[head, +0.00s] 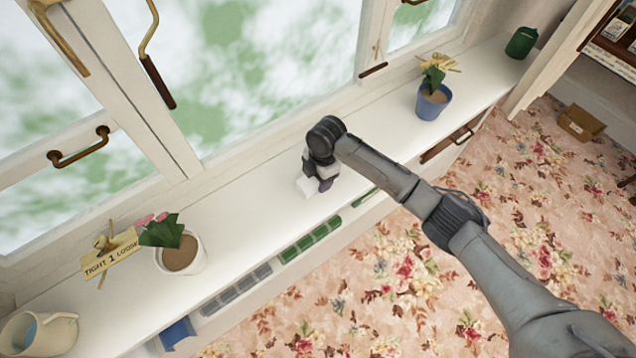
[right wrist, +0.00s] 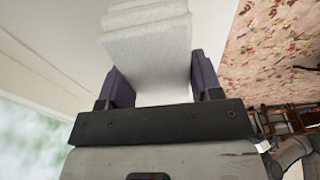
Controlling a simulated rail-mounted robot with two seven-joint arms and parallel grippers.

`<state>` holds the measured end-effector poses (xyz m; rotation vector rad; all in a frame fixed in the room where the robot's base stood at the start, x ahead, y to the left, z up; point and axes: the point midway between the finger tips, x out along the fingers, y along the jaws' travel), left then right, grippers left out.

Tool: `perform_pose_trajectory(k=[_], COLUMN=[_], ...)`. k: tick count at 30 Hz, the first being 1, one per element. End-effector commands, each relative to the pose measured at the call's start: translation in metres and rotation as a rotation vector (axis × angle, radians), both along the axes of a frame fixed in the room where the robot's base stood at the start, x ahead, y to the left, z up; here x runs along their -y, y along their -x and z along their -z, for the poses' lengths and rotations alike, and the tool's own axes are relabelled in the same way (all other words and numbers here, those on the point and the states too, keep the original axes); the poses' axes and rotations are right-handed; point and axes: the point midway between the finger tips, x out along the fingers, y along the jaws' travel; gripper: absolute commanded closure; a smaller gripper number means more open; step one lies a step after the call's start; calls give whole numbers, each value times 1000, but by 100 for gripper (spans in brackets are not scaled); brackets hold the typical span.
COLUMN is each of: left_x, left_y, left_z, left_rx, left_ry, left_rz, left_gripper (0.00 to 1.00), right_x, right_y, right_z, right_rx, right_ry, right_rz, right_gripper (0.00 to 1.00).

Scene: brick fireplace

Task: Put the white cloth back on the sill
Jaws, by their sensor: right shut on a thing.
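The white cloth (right wrist: 150,55) is a folded, pale stack in the right wrist view, between the two dark purple fingers of my right gripper (right wrist: 155,85). In the head view a small part of the white cloth (head: 306,187) shows beside my right gripper (head: 318,184), over the white sill (head: 245,205). My right gripper is shut on the cloth. I cannot tell whether the cloth touches the sill. My arm hides part of the cloth in the head view. My left gripper is not in view.
A white pot with a plant (head: 182,255) and a tag stand left on the sill, with a pale jug (head: 45,335) beyond. A blue pot (head: 432,102) and a green canister (head: 521,43) stand to the right. Windows line the back. The sill around the gripper is clear.

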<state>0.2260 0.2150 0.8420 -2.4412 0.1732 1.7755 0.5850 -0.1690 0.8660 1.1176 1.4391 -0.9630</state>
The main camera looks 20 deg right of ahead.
Motion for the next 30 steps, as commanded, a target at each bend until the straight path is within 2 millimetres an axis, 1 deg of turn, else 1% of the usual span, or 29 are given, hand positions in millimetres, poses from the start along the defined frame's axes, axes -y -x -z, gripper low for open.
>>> perform_pose_trajectory(k=[1, 3, 7, 18, 19, 27, 30], left_x=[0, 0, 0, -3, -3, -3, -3], left_y=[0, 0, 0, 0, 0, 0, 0], left_z=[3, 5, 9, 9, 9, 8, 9], left_rx=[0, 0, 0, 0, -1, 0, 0], left_ry=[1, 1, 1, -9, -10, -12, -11], left_rz=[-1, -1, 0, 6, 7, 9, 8], left_gripper=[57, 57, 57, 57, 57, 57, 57], right_x=[0, -1, 0, 0, 0, 0, 0], right_y=[1, 1, 1, 1, 1, 1, 1], right_z=[8, 17, 32, 35, 35, 35, 35], right_rx=[-2, -1, 0, 0, -1, 0, 0], right_ry=[1, 0, 0, 0, 1, 0, 0], right_rz=[1, 1, 0, 0, 0, 0, 0], right_gripper=[60, 60, 60, 60, 40, 16, 16])
